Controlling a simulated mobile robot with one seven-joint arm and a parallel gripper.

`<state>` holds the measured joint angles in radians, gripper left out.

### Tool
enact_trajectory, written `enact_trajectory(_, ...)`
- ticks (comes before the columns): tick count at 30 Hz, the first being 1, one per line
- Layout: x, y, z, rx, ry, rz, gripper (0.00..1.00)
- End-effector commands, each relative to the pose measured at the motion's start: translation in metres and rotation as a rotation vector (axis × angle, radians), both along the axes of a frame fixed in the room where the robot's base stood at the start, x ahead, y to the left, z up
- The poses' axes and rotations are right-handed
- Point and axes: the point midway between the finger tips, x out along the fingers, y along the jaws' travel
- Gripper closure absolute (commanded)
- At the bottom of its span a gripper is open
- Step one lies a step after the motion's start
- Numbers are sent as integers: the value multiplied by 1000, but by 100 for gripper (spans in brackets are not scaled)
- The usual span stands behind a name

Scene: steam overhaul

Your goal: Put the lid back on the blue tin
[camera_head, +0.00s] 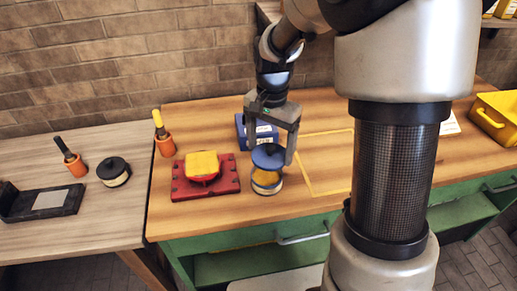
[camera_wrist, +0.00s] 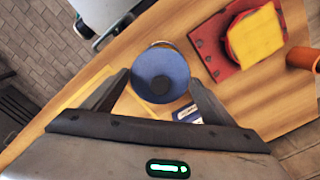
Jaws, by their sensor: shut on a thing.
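The blue lid (camera_head: 268,156) is a round disc with a dark knob. My gripper (camera_head: 271,158) is shut on it, with one finger at each side. In the wrist view the lid (camera_wrist: 160,70) lies between the fingertips of my gripper (camera_wrist: 160,78) and faces the camera with its knob.
A red plate (camera_head: 205,187) with a yellow block (camera_head: 202,164) lies left of the tin. A blue box (camera_head: 257,132) stands close behind the lid. A yellow taped outline (camera_head: 312,183) marks bench to the right. A yellow crate (camera_head: 495,118) is far right.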

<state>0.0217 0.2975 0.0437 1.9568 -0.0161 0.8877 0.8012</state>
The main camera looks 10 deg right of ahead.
Motion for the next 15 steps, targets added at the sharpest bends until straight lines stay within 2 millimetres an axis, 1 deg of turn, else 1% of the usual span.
enact_trajectory(3, 0, -6, 1, 0, 0, -13, 44)
enact_trajectory(8, 0, -8, -2, 0, 0, -17, 44)
enact_trajectory(15, 0, -7, -17, 0, 0, -16, 44)
